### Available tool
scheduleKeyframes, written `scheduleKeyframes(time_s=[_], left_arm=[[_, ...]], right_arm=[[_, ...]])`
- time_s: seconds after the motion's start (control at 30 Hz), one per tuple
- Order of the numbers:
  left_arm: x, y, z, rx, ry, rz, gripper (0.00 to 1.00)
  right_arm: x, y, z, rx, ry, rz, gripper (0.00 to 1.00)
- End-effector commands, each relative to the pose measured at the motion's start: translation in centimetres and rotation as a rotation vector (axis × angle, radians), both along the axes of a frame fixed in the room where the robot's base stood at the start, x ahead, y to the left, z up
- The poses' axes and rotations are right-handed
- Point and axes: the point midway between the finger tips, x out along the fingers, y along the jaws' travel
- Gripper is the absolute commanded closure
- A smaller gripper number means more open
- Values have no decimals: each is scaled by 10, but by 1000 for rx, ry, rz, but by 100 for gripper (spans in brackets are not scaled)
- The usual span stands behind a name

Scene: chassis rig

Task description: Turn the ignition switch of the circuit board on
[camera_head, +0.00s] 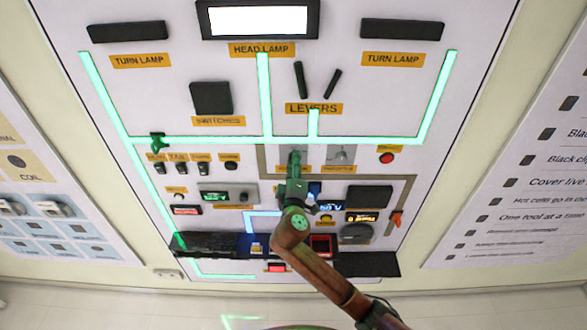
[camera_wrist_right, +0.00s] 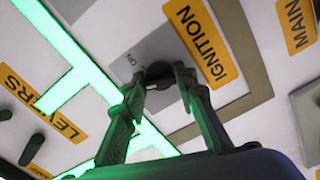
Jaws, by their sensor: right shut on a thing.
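The circuit board (camera_head: 350,90) is a large white panel with glowing green traces, filling the middle of the head view. Its ignition switch is a dark round knob (camera_wrist_right: 160,70) on a grey plate, beside the yellow IGNITION label (camera_wrist_right: 201,42). My right gripper (camera_head: 294,158) reaches the plate from below in the head view. Its two fingers (camera_wrist_right: 162,84) are shut on the knob, one on each side, and hide part of it. My left gripper is not in view.
Levers (camera_head: 316,79) and their label are above the ignition plate. A throttle plate (camera_head: 340,154) and a red button (camera_head: 386,158) are to its right. Small switches (camera_head: 202,168) are to its left. Black trays (camera_head: 366,265) run along the board's lower edge.

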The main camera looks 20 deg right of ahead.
Motion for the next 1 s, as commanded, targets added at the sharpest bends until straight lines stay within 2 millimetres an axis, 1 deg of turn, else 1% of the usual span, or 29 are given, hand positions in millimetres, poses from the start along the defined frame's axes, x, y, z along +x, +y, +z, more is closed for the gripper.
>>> scheduleKeyframes(time_s=[0.03, 0.4, 0.7, 1.0], left_arm=[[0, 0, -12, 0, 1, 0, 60], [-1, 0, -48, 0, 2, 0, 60], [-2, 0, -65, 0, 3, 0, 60], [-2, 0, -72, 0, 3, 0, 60]], right_arm=[[0, 1, -6, 50, -13, 1, 98], [0, 1, -5, 378, -104, 1, 98], [0, 1, -3, 576, -162, 0, 98], [0, 1, -1, 669, -191, 1, 98]])
